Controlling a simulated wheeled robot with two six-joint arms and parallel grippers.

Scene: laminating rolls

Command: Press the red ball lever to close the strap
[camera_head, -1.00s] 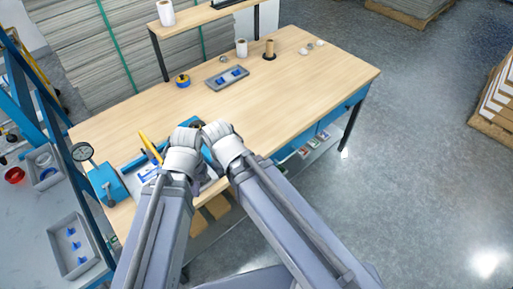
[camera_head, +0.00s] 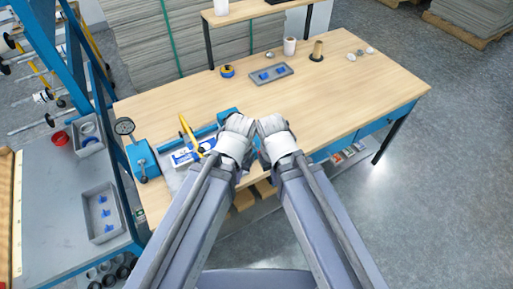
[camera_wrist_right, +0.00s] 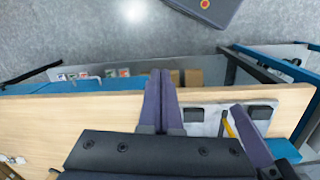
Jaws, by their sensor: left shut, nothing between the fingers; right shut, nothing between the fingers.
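I cannot make out a red ball lever or a strap in either view. A blue device with a round gauge (camera_head: 142,160) stands at the table's left end. A yellow handle (camera_head: 188,132) rises beside it, above a grey and white fixture (camera_head: 186,157) that my left arm partly covers. The yellow handle also shows in the right wrist view (camera_wrist_right: 229,129). My left gripper (camera_head: 240,123) is shut and empty over the front part of the table, right of the handle. My right gripper (camera_head: 270,123) is shut and empty close beside it; its fingers show in the right wrist view (camera_wrist_right: 160,75).
A blue-framed rack (camera_head: 60,195) stands left, with a red bowl (camera_head: 60,138). The table's middle right is clear.

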